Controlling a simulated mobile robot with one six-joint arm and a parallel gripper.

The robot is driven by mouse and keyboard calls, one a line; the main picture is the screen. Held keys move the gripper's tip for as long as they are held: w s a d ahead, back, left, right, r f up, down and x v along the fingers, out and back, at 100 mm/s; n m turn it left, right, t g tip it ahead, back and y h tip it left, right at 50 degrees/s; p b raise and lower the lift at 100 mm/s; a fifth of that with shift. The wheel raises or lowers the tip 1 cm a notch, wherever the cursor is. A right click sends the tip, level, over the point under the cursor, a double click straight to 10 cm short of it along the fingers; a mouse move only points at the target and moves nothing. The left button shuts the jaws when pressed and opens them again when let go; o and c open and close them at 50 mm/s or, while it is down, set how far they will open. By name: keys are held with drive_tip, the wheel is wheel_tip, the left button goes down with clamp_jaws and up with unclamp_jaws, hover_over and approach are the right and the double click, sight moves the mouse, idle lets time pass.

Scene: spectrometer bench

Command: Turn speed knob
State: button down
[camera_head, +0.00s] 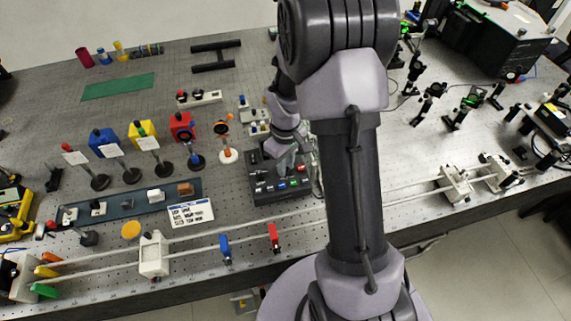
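A dark control box (262,197) sits on the optical bench near the middle of the view. Several small coloured controls, including red, blue and green ones, show on its top. I cannot tell which of them is the speed knob; it may be hidden. My gripper (287,165) points down over the back part of the box, left of my arm's large upright link. Its fingers are small and partly blend with the box, so I cannot tell whether they are open, shut or touching a control.
A white label card (191,213) lies left of the box. Two long rails run along the bench front, carrying a white carriage (153,254), a blue clip (225,248) and a red clip (273,237). Coloured cubes on posts stand behind left. Optics crowd the right.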

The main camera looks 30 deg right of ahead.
drive_tip(key=shift+m, duration=0.3)
drive_tip(key=m+b, duration=0.1)
drive_tip(key=m, duration=0.2)
drive_tip(key=shift+m+b, duration=0.65)
drive_tip(key=shift+m, duration=1.35)
drive_tip(key=c, duration=1.6)
unclamp_jaws()
wheel_tip(320, 180, up, 18)
drive_tip(key=p, duration=0.5)
drive_tip(key=shift+f, duration=0.25)
